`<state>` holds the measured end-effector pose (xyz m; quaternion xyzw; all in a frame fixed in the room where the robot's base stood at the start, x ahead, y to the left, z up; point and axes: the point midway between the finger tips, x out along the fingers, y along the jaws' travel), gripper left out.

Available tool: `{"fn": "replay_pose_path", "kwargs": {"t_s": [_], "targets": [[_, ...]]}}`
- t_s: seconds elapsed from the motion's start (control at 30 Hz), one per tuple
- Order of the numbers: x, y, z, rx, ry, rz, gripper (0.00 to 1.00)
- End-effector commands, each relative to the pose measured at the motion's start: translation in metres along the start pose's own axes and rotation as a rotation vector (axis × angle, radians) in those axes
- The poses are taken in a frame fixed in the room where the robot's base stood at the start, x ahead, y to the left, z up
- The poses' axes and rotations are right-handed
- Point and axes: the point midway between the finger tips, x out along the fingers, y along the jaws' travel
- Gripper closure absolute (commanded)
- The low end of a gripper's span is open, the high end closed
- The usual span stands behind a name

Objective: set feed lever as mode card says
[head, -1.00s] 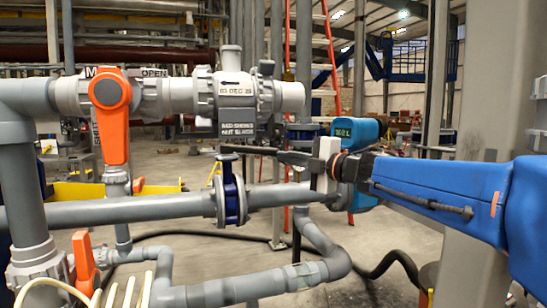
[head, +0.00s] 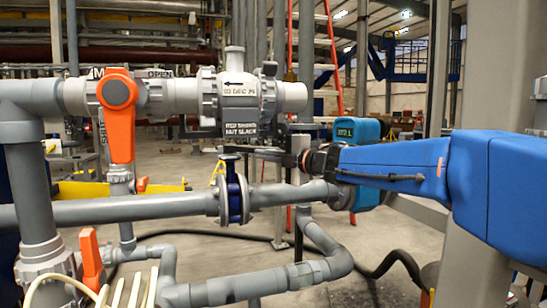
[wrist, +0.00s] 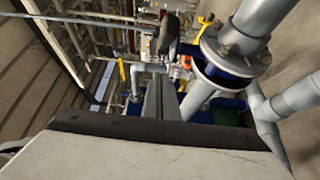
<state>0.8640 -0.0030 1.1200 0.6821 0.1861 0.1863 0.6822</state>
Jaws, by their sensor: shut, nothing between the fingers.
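An orange lever (head: 118,110) sits on the grey valve at the upper left of the head view, its handle hanging straight down. A second orange lever (head: 91,262) stands upright on the lower left pipe. I cannot make out a mode card. My gripper (head: 228,150) is shut and empty, pointing left, well right of the upper lever. In the head view its tips overlap the top of a blue valve (head: 234,190); contact cannot be told. My gripper's fingers show in the wrist view (wrist: 162,85).
A horizontal grey pipe (head: 130,211) runs below. A teal meter (head: 362,133) stands behind my arm. A black hose (head: 390,262) lies on the floor.

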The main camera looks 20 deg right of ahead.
Motion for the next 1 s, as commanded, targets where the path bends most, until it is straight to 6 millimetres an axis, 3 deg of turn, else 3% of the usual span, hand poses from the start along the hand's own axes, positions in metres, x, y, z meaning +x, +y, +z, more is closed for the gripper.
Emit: {"fn": "replay_pose_path", "kwargs": {"t_s": [0.07, 0.5, 1.0], "targets": [[0.01, -0.001, -0.001, 0.001, 0.003, -0.001, 1.0], [0.017, -0.001, 0.037, 0.001, -0.002, 0.0, 1.0], [0.018, 0.0, 0.04, 0.001, 0.004, 0.0, 1.0]]}}
